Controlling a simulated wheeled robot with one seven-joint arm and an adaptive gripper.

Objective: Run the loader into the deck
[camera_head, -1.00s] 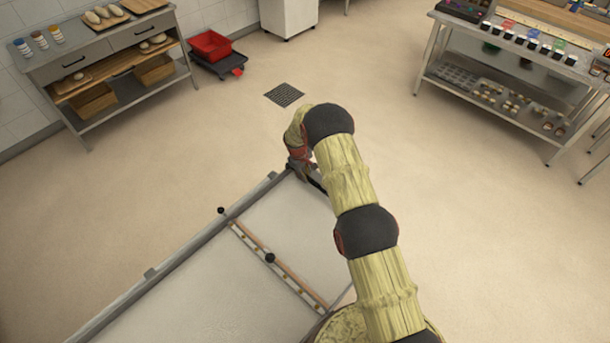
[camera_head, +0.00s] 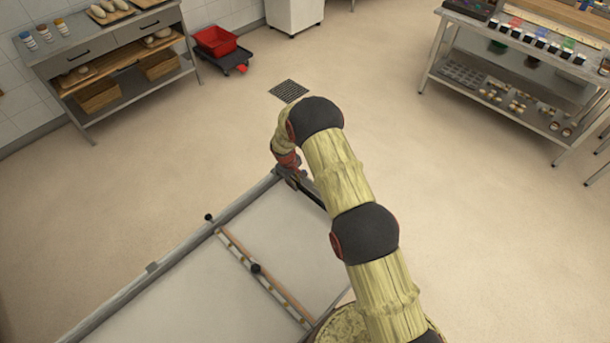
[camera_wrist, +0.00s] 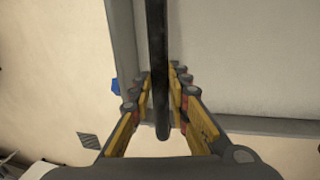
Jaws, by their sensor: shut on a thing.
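The loader (camera_head: 190,290) is a large flat pale sheet in a grey metal frame. It lies across the lower left of the head view, with a wooden crossbar (camera_head: 278,285) with dark knobs over it. My gripper (camera_head: 292,178) is at the far end of the loader. In the wrist view, my gripper (camera_wrist: 160,85) has its yellow-and-grey fingers shut on a dark round bar (camera_wrist: 158,50), the loader's handle. The pale sheet and frame show just beyond it. My arm hides part of the handle and the loader's right side in the head view. No deck opening is in view.
A workbench (camera_head: 110,50) with bread stands at the upper left, beside a red crate (camera_head: 215,41) on a dark dolly. A steel table (camera_head: 500,100) with goods is at the upper right. The floor around the drain (camera_head: 289,91) is open.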

